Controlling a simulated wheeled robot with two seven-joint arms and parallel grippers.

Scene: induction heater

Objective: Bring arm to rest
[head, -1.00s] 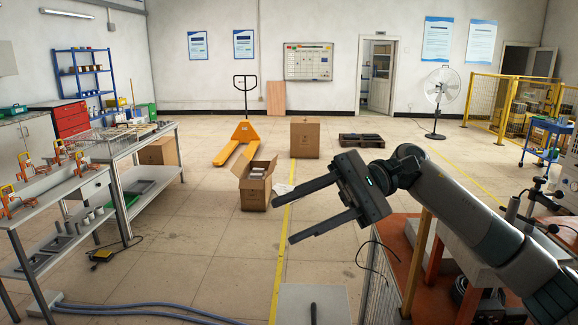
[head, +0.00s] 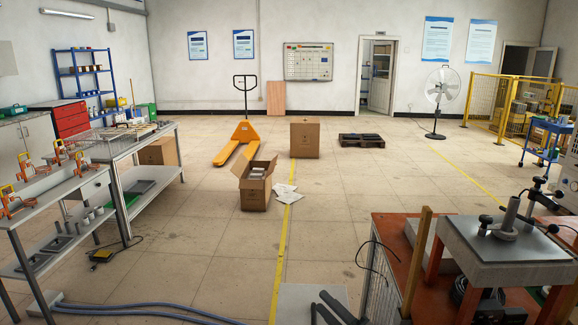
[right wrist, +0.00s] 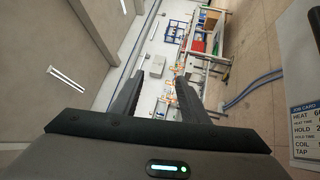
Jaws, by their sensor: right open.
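My right gripper (head: 331,304) is low at the bottom edge of the head view, where parts of its two dark fingers show. In the right wrist view my right gripper (right wrist: 160,78) has its two fingers spread, with nothing between them. Its body and arm are mostly outside the head view. My left gripper does not clearly show.
An orange-red bench (head: 393,233) with a metal-topped stand (head: 480,243) is at the right. A shelved workbench (head: 158,137) is at the left. An open cardboard box (head: 254,195) stands on the floor between them. A job card (right wrist: 305,125) shows in the right wrist view.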

